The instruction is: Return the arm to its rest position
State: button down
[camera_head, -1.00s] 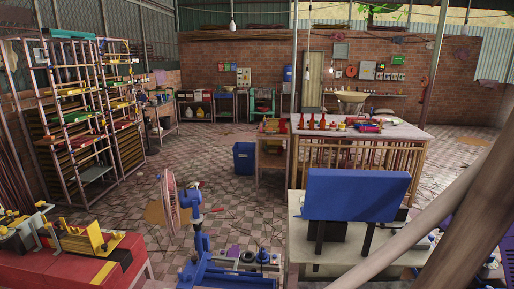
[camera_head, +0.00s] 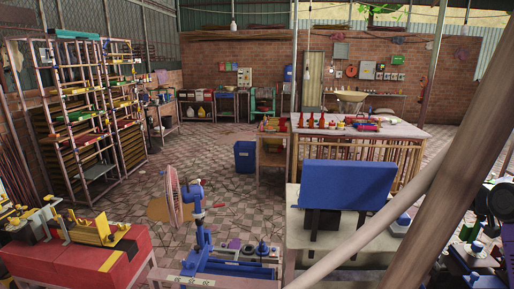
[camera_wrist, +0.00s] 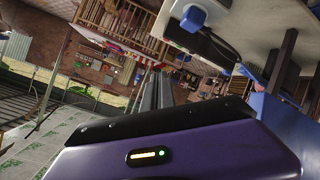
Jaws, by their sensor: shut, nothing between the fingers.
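My gripper (camera_wrist: 159,92) shows in the wrist view as two dark grey fingers side by side, shut with nothing between them. Its purple housing with a black edge and a small green light fills the bottom of that view. The fingers point into the room, toward a distant brick wall, and I see them touching nothing. In the head view, dark parts at the right edge look like my arm; the fingers cannot be made out there.
A blue extruder (camera_head: 203,235) stands low in the middle. A blue panel (camera_head: 348,185) stands on a pale bench at right. A red table (camera_head: 75,258) is at lower left. Diagonal beams (camera_head: 455,190) cross the right side closely. Tiled floor (camera_head: 220,150) is open behind.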

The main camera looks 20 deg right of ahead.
jog(key=s+a+f+m+t+h+b, duration=0.1)
jog(key=s+a+f+m+t, duration=0.2)
jog(key=a, duration=0.6)
jog(key=s+a+f+m+h, duration=0.1)
jog(key=a+f+m+h, duration=0.2)
jog(key=a, duration=0.6)
jog(key=s+a+f+m+t+b, duration=0.1)
jog(key=s+a+f+m+t, duration=0.3)
jog(key=a, duration=0.6)
jog(key=s+a+f+n+g+y, duration=0.1)
jog(key=s+a+f+n+y, duration=0.1)
jog(key=s+a, duration=0.5)
jog(key=s+a+f+n+g+y+b, duration=0.1)
jog(key=s+a+f+n+y, duration=0.2)
jog(key=s+a, duration=0.5)
jog(key=s+a+f+n+g+y, duration=0.1)
jog(key=s+a+f+n+y, duration=0.2)
jog(key=s+a+f+y, duration=0.2)
jog(key=s+a, duration=0.2)
jog(key=s, duration=0.1)
jog(key=shift+s+a+f+g, duration=0.15)
jog(key=shift+f+g, duration=0.15)
jog(key=shift+f, duration=0.1)
